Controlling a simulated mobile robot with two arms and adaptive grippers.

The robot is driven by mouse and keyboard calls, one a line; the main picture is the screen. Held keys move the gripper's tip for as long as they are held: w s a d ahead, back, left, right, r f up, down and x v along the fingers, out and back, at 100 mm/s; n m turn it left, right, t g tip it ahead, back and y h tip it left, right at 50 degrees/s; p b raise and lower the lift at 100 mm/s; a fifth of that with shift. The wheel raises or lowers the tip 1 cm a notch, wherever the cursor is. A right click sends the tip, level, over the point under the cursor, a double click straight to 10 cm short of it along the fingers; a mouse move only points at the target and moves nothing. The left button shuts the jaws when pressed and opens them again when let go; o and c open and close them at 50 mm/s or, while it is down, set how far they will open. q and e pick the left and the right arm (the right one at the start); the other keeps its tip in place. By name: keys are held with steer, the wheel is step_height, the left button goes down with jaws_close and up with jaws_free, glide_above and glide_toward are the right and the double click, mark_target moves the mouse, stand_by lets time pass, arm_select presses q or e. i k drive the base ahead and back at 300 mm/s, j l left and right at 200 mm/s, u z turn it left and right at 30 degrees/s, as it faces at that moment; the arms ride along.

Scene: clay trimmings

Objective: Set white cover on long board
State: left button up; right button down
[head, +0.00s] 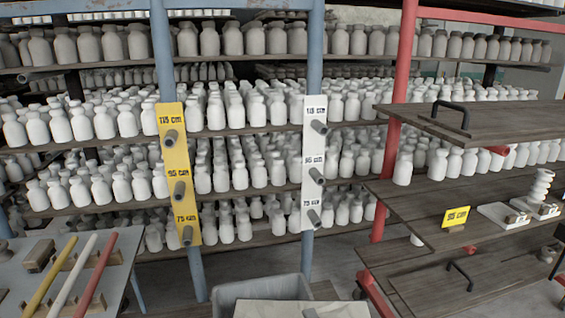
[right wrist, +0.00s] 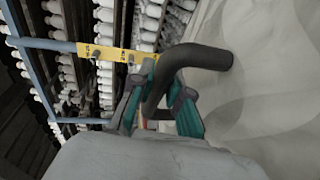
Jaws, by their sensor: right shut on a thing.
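My right gripper (right wrist: 162,108) is shut on a dark bent handle (right wrist: 208,58) in the right wrist view. The handle meets a large pale surface (right wrist: 265,90), which looks like the white cover; its edges are out of view. My right gripper does not show in the head view. Long dark wooden boards lie at the right of the head view: an upper one (head: 500,122) with a black handle, and a lower one (head: 430,290), also with a black handle. I cannot tell which is the long board. My left gripper is in neither view.
A yellow 95 cm sign (head: 456,217) and white stacked pieces (head: 540,186) stand on the middle shelf at right. A grey bin (head: 240,290) is at the bottom centre. A table (head: 110,272) with coloured rods is at left. Bottle racks and posts fill the back.

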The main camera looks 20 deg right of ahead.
mark_target(526, 118)
steer(key=l+z, duration=0.1)
steer(key=l, duration=0.35)
steer(key=l+z, duration=0.1)
steer(key=l, duration=0.35)
steer(key=l+z, duration=0.1)
steer(key=l, duration=0.35)
steer(key=i+l+z, duration=0.1)
steer(key=l, duration=0.35)
steer(key=i+l+z, duration=0.1)
steer(key=l, duration=0.35)
steer(key=i+l+z, duration=0.1)
steer(key=l, duration=0.35)
steer(key=i+l+z, duration=0.1)
steer(key=l, duration=0.35)
steer(key=i+l+z, duration=0.1)
steer(key=l, duration=0.3)
